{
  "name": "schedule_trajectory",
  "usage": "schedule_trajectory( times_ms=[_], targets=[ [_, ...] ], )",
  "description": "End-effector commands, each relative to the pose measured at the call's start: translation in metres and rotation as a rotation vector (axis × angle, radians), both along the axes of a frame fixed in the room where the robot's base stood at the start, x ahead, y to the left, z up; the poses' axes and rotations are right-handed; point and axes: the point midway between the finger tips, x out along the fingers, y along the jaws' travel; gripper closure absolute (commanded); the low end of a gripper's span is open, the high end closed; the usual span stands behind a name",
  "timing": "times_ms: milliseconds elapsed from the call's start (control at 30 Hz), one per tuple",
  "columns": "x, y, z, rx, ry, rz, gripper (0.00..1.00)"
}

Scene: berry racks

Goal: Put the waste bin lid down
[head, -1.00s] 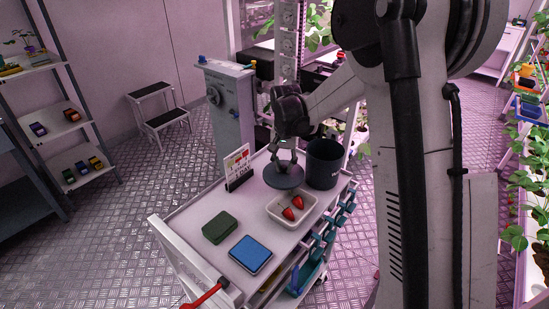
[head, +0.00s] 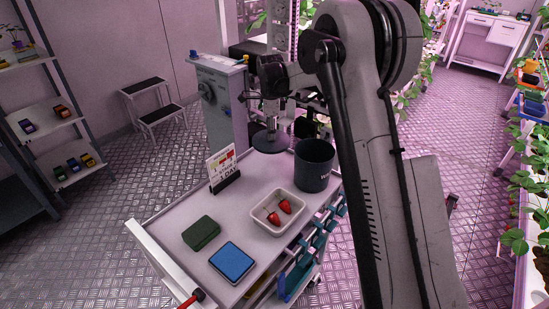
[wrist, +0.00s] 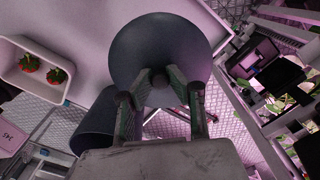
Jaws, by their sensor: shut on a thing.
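The waste bin lid (head: 270,142) is a dark grey round disc near the far end of the cart top. In the wrist view the lid (wrist: 160,40) is seen from above and overlaps the cart's edge. My gripper (head: 270,124) is shut on the lid's knob, and its fingers also show in the wrist view (wrist: 160,84). I cannot tell whether the lid touches the cart top or hangs above it. The dark waste bin (head: 314,168) stands open and upright to the right of the lid; the wrist view shows part of it (wrist: 94,128).
The cart top (head: 180,222) holds a white tray (head: 257,226) with two strawberries, a small sign (head: 222,166), a green box (head: 201,233) and a blue pad (head: 232,262). A grey cabinet (head: 222,105) stands behind the cart. Bare cart surface lies between sign and tray.

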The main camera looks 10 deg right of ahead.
Motion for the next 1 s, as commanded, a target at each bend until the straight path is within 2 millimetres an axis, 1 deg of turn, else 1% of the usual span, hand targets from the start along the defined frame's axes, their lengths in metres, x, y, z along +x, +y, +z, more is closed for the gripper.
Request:
schedule_trajectory(
  times_ms=[200,300,533,700,767,1000],
  targets=[
    [0.001,0.000,-0.037,0.000,0.000,-0.006,1.00],
    [0.000,0.000,-0.050,0.000,0.000,-0.005,1.00],
    [0.000,0.000,-0.066,0.000,0.000,-0.005,1.00],
    [0.001,0.000,-0.088,0.000,0.000,-0.004,1.00],
    [0.000,0.000,-0.094,0.000,0.000,-0.004,1.00],
    [0.000,0.000,-0.096,0.000,0.000,-0.004,1.00]
  ],
)
